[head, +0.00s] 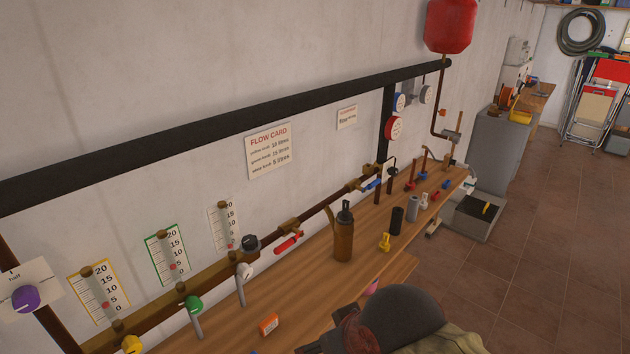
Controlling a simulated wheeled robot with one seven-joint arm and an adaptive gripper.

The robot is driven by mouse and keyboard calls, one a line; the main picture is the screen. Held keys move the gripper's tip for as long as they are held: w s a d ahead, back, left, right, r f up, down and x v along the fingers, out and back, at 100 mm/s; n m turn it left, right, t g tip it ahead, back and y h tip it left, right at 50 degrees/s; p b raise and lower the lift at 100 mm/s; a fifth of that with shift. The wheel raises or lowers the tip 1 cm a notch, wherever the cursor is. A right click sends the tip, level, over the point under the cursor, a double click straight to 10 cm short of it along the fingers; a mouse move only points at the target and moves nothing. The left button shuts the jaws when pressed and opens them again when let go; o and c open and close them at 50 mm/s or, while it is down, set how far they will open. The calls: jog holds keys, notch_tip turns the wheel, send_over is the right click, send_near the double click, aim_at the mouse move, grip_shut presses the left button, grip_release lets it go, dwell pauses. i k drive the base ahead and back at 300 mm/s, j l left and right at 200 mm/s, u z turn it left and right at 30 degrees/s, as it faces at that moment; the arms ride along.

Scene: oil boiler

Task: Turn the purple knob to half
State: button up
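The purple knob (25,299) is at the far left edge of the head view. It sits on a white plate (40,275) against the wall, with the word "half" and a small tick above the knob. A pale mark shows on the knob's face, but it is too small for me to tell its exact direction. The rest of the plate's markings are not readable. I cannot make out my gripper in this view, and nothing is seen touching the knob.
A wooden bench (290,312) runs along the wall. Yellow (132,345), green (194,304) and white (245,271) knobs stand right of the purple one, below gauges. A brown bottle (344,235) stands on the bench. A dark rounded shape (402,318) fills the bottom middle.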

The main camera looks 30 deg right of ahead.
aim_at(26, 298)
jog(key=u, duration=1.4)
